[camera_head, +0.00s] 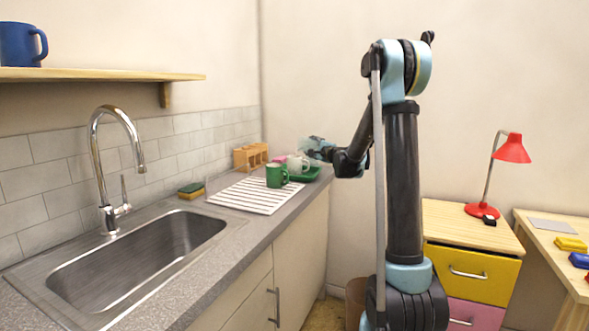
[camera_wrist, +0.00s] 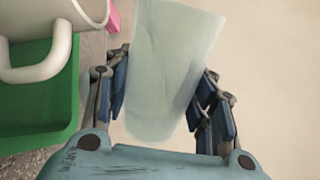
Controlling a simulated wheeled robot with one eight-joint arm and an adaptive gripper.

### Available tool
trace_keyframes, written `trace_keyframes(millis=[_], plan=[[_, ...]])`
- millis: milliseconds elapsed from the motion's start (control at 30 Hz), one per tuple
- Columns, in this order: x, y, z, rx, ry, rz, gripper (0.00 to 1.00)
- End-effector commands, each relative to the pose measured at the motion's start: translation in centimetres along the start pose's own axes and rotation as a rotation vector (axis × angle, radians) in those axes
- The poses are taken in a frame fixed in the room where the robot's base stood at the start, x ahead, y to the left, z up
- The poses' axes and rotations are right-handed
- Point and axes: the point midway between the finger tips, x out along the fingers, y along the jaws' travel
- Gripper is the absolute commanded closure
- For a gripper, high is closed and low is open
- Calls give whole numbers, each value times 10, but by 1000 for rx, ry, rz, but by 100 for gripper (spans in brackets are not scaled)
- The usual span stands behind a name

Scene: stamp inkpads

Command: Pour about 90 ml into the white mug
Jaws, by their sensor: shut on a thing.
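The white mug (camera_head: 297,165) stands at the far end of the counter on a green tray (camera_head: 306,175). In the wrist view the mug (camera_wrist: 38,40) is at the upper left, with its handle facing the camera, above the green tray (camera_wrist: 50,112). My gripper (camera_wrist: 165,92) is shut on a translucent, pale greenish vessel (camera_wrist: 172,60). The vessel (camera_head: 317,147) also shows in the head view, beside and slightly above the white mug. It leans in the wrist view. I cannot tell its liquid level or whether anything flows.
A green mug (camera_head: 276,176) stands on a striped mat (camera_head: 255,196) near the white mug. A wooden rack (camera_head: 250,157) and a pink thing (camera_wrist: 114,16) are close by. A sponge (camera_head: 191,190) lies by the sink (camera_head: 150,262). A blue mug (camera_head: 20,44) is on the shelf.

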Motion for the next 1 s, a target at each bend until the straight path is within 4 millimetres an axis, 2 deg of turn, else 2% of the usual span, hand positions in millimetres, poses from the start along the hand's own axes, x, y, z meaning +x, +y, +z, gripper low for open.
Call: trace_keyframes(millis=[533, 800, 1000], plan=[[0, 1, 0, -36, 0, 0, 88], [0, -5, 2, 211, 0, 0, 88], [0, -4, 3, 269, 0, 0, 88]])
